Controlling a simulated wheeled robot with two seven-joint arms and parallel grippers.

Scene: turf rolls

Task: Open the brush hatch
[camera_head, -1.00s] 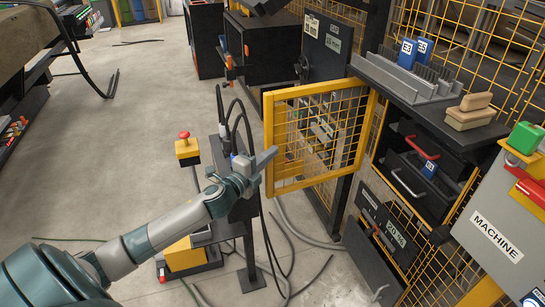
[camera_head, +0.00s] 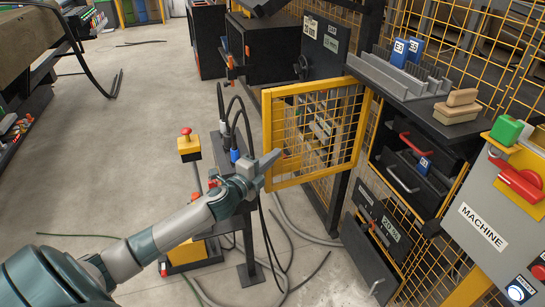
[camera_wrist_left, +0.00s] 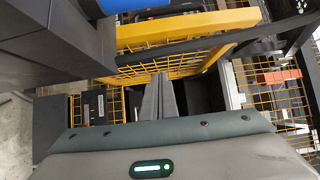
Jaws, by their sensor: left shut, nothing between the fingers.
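A yellow-framed mesh door (camera_head: 268,112) stands swung out from the fence in the head view, with its free edge to the left. I take it as the brush hatch, but no label on it can be read. My left gripper (camera_head: 267,165) is shut and empty at the lower part of that free edge. I cannot tell whether it touches the frame. In the left wrist view the closed fingers (camera_wrist_left: 160,98) point towards a yellow frame and mesh (camera_wrist_left: 190,27). My right gripper is not in view.
A black post (camera_head: 246,250) with cables stands behind my left wrist, beside a yellow box with a red button (camera_head: 190,148). Open floor lies left.

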